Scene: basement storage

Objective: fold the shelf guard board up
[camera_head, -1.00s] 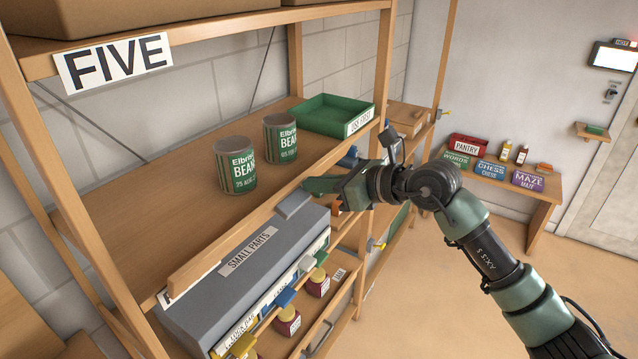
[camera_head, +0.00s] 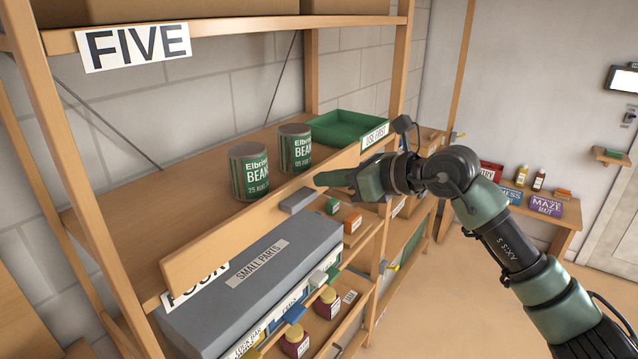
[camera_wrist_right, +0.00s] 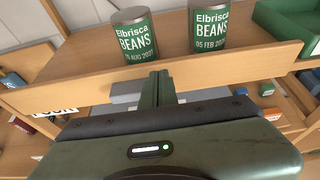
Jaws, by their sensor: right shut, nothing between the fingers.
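The shelf guard board (camera_head: 235,237) is a long plain wooden board along the front edge of the middle shelf. It stands up at a tilt, its top edge above the shelf surface. It also crosses the right wrist view (camera_wrist_right: 60,92). My right gripper (camera_head: 322,180) is shut and empty, its green fingers at the board's front face toward the right part. In the wrist view the fingertips (camera_wrist_right: 158,78) overlap the board below the cans; I cannot tell whether they touch it. My left gripper is not in view.
Two bean cans (camera_head: 249,171) (camera_head: 295,148) stand on the shelf behind the board. A green tray (camera_head: 345,128) is farther right. Below are a grey small-parts box (camera_head: 250,275) and a grey block (camera_head: 298,200). An upright post (camera_head: 402,75) stands near my wrist. Open floor is at right.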

